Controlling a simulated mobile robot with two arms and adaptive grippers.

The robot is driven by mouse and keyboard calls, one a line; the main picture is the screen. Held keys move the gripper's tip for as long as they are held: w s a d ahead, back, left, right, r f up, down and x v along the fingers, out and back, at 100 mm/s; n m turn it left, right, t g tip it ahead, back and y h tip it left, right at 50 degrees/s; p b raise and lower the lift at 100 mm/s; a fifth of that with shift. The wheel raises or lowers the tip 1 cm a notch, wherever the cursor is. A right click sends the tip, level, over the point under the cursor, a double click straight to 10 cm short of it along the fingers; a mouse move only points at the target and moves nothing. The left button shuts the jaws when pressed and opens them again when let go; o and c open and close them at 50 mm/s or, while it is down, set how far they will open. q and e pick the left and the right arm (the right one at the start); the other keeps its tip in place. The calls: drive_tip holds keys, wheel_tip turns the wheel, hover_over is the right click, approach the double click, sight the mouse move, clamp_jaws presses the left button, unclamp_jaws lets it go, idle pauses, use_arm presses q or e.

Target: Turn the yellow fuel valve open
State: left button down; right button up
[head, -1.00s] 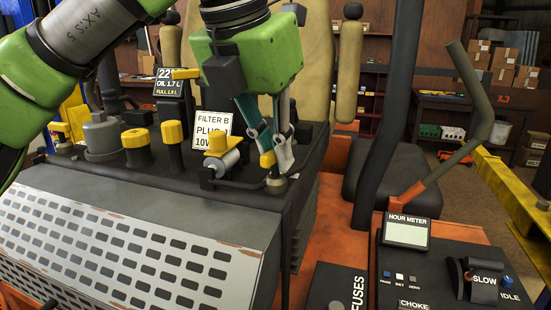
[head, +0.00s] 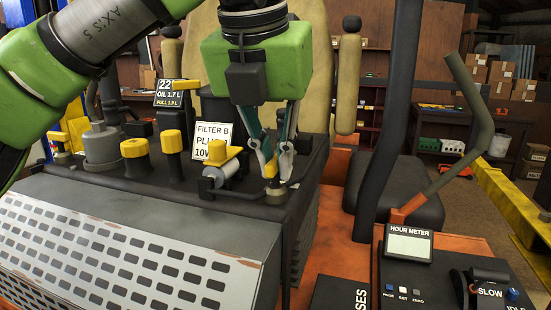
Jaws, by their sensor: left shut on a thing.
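The yellow fuel valve handle (head: 270,169) sits on a small brass-coloured fitting (head: 276,190) at the right end of the black engine deck. My left gripper (head: 273,167), green with grey fingers, comes down from above. Its fingers are shut on the yellow handle, one on each side. The fingers hide part of the handle, so its exact angle is hard to read. My right gripper is not in view.
A silver filter with a yellow cap (head: 223,166) stands close left of the valve. Further left are yellow-capped posts (head: 172,147) and a grey canister (head: 101,144). A perforated grey cover (head: 120,250) lies in front. The black seat (head: 400,190) is to the right.

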use_arm(q)
drive_tip(key=c, duration=2.1)
unclamp_jaws()
drive_tip(key=shift+c, duration=0.2)
drive_tip(key=shift+r, duration=0.15)
drive_tip(key=v, duration=1.1)
drive_tip(key=shift+s+r, duration=0.25)
drive_tip(key=shift+r, duration=0.1)
drive_tip(key=shift+a, duration=0.15)
